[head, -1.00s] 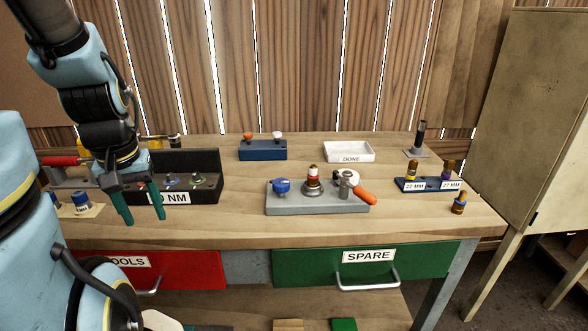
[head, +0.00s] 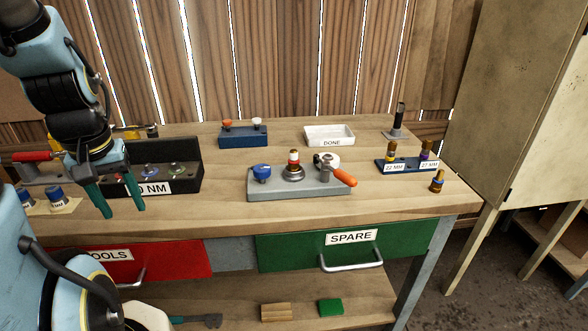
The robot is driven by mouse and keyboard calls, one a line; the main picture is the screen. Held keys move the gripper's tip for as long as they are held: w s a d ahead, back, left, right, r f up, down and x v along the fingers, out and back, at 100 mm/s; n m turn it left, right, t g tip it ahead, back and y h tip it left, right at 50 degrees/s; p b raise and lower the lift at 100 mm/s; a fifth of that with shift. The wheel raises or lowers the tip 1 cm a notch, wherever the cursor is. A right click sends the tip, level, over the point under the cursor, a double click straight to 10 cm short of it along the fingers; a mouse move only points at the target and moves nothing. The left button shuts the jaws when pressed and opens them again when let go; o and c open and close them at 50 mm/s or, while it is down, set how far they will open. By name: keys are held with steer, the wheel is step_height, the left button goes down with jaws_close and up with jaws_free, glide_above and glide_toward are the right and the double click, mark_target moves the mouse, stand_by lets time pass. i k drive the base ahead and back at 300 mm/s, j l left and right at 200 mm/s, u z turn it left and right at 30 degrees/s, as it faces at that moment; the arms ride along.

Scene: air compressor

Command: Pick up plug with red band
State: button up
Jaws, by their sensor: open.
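A small plug with a red band and a pale top (head: 294,157) stands upright at the middle of a grey fixture plate (head: 262,190), on a dark round base. A blue knob (head: 262,171) is on its left, and a valve with an orange handle (head: 345,177) is on its right. My gripper (head: 122,208) is open, its green fingers pointing down, and looks empty. It is well to the left of the plug, in front of the black tray in the picture.
The black tray (head: 190,180) holds several small parts. A blue rack (head: 242,138) with two plugs and a white DONE tray (head: 330,137) stand behind. A blue 22/27 MM rack (head: 400,165) is at right. The front bench top (head: 330,212) is clear.

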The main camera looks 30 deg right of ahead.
mark_target(293, 160)
steer(key=k+l+u, duration=0.1)
steer(key=l+u, duration=0.2)
steer(key=k+l+u, duration=0.1)
steer(key=l+u, duration=0.2)
steer(key=l, duration=0.15)
steer(key=k+l+u, duration=0.15)
steer(key=l+u, duration=0.15)
steer(key=k+l+u, duration=0.3)
steer(key=i+l, duration=0.1)
